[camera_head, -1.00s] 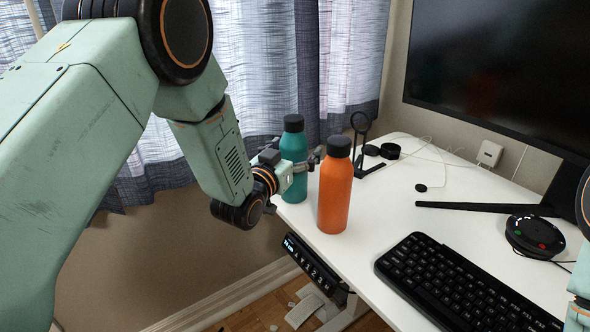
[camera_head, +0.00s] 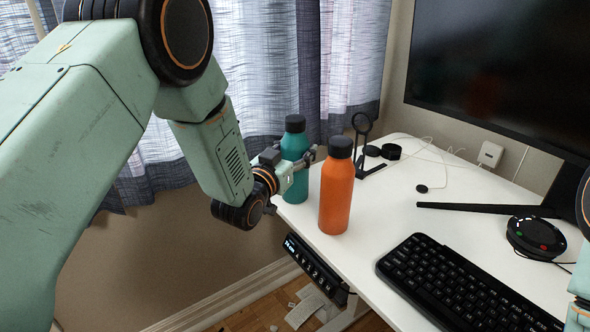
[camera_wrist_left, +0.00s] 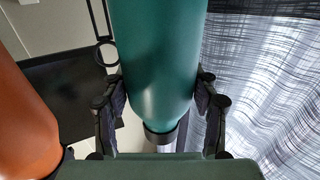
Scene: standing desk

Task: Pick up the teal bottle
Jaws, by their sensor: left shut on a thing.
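The teal bottle (camera_head: 294,148) with a black cap stands upright at the desk's far left corner in the head view. My left gripper (camera_head: 296,163) is shut on its body, with a finger on either side. In the left wrist view the teal bottle (camera_wrist_left: 158,60) fills the middle between the two finger pads (camera_wrist_left: 160,100), which press against its sides. My right gripper is not in view; only a bit of that arm shows at the right edge of the head view.
An orange bottle (camera_head: 336,190) stands close to the right of the teal one. A black stand (camera_head: 364,145), keyboard (camera_head: 465,285), round black puck device (camera_head: 535,238) and monitor (camera_head: 500,70) are on the white desk (camera_head: 400,215). Curtains (camera_head: 260,70) hang behind the bottle.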

